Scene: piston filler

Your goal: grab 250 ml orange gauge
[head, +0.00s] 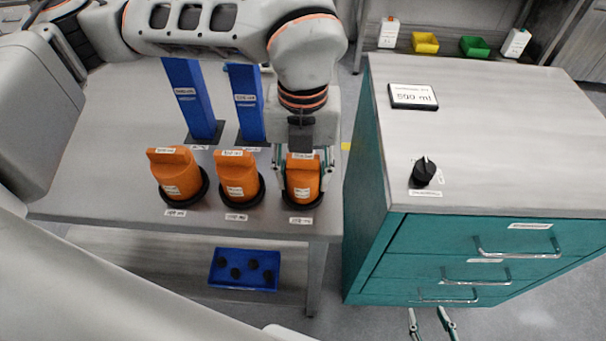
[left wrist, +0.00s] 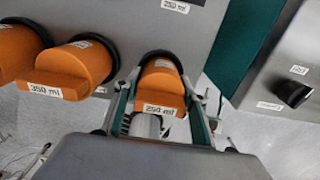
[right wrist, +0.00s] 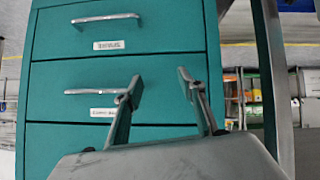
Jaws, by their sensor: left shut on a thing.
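The orange 250 ml gauge (head: 302,184) stands in a black ring at the right end of a row of three orange gauges on the grey table. It also shows in the left wrist view, where its label reads 250 ml (left wrist: 160,94). My left gripper (head: 304,178) comes down over it from above, one finger on each side, and is shut on it. The gauge still appears to be in its ring. My right gripper (head: 432,322) is open and empty in front of the teal cabinet; its spread fingers show in the right wrist view (right wrist: 160,90).
A middle gauge (head: 239,177) and a larger left gauge (head: 176,175) stand beside it. Blue posts (head: 193,100) rise behind. A teal cabinet (head: 365,215) with a black knob (head: 423,171) and a display reading 500 ml (head: 413,97) stands at right. A blue bin (head: 243,283) sits below the table.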

